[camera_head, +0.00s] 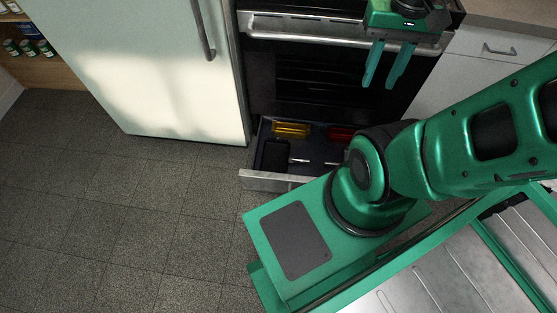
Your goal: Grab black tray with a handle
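A black tray-like item (272,155) lies at the left inside the open bottom drawer (262,181) of the stove. It is small in the picture, and I cannot make out its handle clearly. My gripper (383,85) is up in front of the oven door, with its two teal fingers apart and nothing between them. It is well above and to the right of the drawer, not touching the tray. My arm hides the right part of the drawer.
The drawer also holds a yellow item (291,130) and a red item (341,133). A white fridge (150,65) stands left of the stove (310,78). White cabinets (468,58) are at the right. The tiled floor (120,210) at the left is clear.

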